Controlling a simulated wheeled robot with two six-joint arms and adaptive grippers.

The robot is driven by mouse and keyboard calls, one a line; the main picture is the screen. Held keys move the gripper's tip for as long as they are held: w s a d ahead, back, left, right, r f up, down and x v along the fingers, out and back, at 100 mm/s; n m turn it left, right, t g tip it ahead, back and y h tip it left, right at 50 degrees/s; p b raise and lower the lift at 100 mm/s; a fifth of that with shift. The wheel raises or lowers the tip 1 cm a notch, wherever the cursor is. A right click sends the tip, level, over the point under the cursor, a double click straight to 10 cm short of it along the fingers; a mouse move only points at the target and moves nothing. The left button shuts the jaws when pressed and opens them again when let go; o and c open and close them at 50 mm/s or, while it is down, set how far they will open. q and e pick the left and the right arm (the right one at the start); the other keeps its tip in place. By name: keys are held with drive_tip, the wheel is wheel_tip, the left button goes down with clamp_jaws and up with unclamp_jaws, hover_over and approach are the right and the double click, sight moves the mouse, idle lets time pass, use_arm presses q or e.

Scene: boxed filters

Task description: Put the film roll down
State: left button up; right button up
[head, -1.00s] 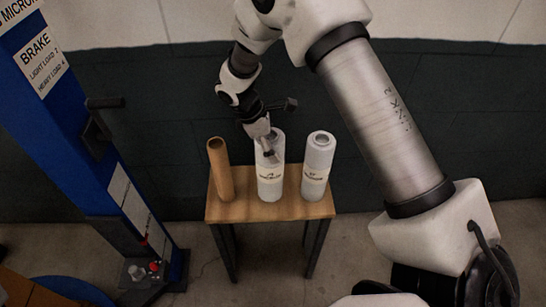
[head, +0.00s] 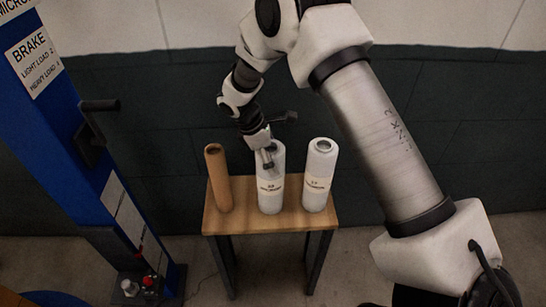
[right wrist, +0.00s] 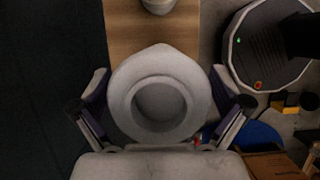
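Two white film rolls with labels stand upright on a small wooden table (head: 238,222). One film roll (head: 270,195) is in the middle. The other white roll (head: 318,178) is to its right, apart from it. My right gripper (head: 267,158) reaches down from above at the upper part of the middle roll. In the right wrist view, that film roll (right wrist: 160,62) lies between the two fingers, which close on it from both sides. Its base appears to rest on the tabletop. My left gripper is not in view.
A brown cardboard tube (head: 219,180) stands at the table's left end. A blue brake post (head: 70,120) with a handle rises at the left. A dark wall (head: 440,110) is behind the table. The right wrist view also shows a dark round device (right wrist: 265,45).

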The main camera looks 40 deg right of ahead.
drive_tip(key=shift+r, duration=0.1)
drive_tip(key=b+v, duration=0.1)
drive_tip(key=v, duration=1.1)
